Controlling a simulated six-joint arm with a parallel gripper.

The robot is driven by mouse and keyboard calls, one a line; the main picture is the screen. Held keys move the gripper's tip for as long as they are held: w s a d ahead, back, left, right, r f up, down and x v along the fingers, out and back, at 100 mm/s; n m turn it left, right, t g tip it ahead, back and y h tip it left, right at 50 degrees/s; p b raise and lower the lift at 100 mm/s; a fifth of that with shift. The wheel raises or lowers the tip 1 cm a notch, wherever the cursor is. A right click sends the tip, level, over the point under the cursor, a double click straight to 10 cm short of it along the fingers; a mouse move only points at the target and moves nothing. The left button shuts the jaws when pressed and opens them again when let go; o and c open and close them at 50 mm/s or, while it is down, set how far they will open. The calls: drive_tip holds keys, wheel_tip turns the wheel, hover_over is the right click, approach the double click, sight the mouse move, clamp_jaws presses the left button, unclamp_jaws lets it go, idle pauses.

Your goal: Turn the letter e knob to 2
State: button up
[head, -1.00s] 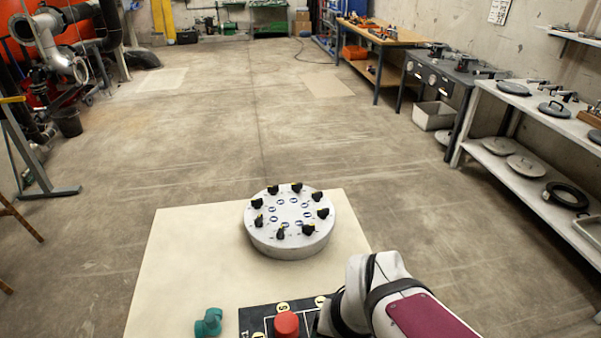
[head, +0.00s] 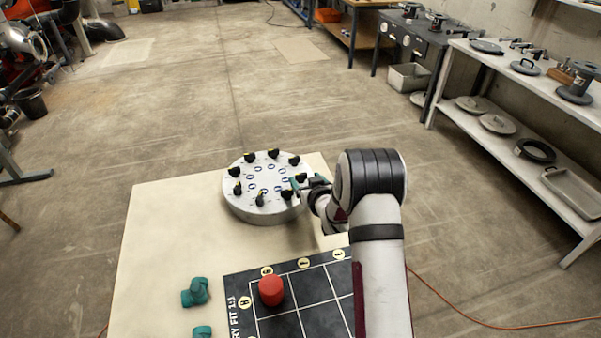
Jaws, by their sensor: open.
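A round pale grey dial block (head: 265,209) stands near the far edge of the table, with several black knobs in a ring on top. The knobs have yellow marks and there are blue-and-white labels inside the ring. The letters and numbers are too small to read, so I cannot tell which knob is e. My gripper (head: 297,185) is at the block's right side, close to the right-hand black knob (head: 301,178). It is open; whether it touches or surrounds that knob I cannot tell. My wrist partly hides the area right of the block.
A black grid board (head: 300,325) with yellow letter discs lies at the front, a red cylinder (head: 271,290) on it. Teal pipe fittings (head: 195,292) (head: 202,332) lie left of it. The cream tabletop (head: 165,235) is clear left of the block. Shelves stand far right.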

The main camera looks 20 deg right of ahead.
sight(301, 174)
drive_tip(key=x, duration=0.5)
drive_tip(key=shift+w+f, duration=0.15)
drive_tip(key=shift+w, duration=0.2)
drive_tip(key=shift+c, duration=0.2)
clamp_jaws()
